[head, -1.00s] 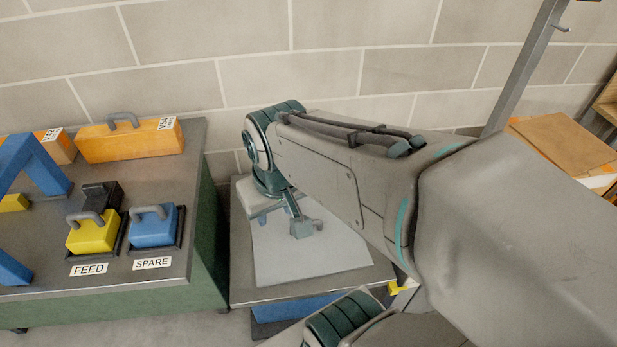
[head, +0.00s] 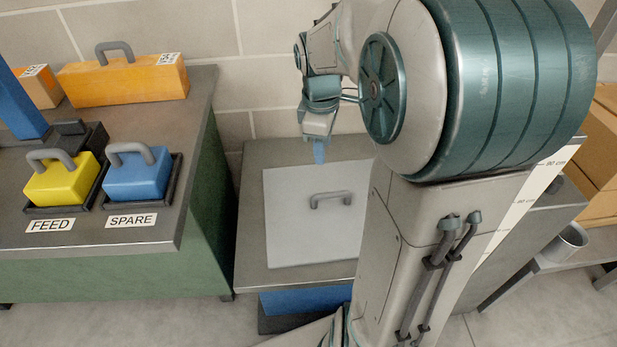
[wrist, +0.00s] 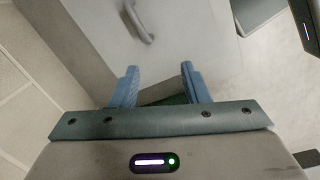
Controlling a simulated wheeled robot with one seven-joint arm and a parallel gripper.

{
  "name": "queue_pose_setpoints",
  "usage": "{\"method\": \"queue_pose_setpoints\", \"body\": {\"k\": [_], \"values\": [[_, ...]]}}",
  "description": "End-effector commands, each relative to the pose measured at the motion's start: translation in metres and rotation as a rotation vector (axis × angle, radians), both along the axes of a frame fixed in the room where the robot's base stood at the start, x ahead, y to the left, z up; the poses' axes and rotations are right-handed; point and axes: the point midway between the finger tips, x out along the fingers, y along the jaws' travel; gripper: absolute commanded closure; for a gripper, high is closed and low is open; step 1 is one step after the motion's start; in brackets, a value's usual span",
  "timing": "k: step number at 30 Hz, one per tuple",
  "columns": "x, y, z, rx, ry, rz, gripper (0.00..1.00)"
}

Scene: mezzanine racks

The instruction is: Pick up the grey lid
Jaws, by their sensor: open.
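The grey lid (head: 285,222) is a flat light-grey panel with a dark grey bar handle (head: 331,200). It lies on a low metal-topped table beside the green bench; my arm hides part of its right side in the head view. In the wrist view the lid (wrist: 185,48) and its handle (wrist: 139,22) show beyond my fingers. My gripper (head: 319,152) hangs above the lid's far edge, behind the handle and apart from it. In the wrist view its two blue fingers (wrist: 160,86) are spread, with nothing between them.
The low table (head: 251,233) has a blue box (head: 300,299) under it. On the green bench (head: 150,278) stand a yellow block (head: 62,184) labelled FEED, a blue block (head: 135,180) labelled SPARE, and an orange case (head: 120,82). A cup (head: 567,243) and cardboard boxes are at the right.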

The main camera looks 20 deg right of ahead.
Motion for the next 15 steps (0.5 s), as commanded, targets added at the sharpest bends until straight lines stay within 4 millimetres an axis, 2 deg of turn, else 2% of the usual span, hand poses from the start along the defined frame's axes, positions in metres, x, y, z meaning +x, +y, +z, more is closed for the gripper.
{"method": "queue_pose_setpoints", "body": {"k": [1,6,9,15], "values": [[0.009,-0.010,-0.035,0.009,0.016,0.054,0.58],[0.032,-0.034,-0.081,0.037,0.048,0.243,0.58],[0.041,-0.046,-0.098,0.052,0.055,0.321,0.58],[0.049,-0.056,-0.115,0.066,0.060,0.400,0.58]]}}
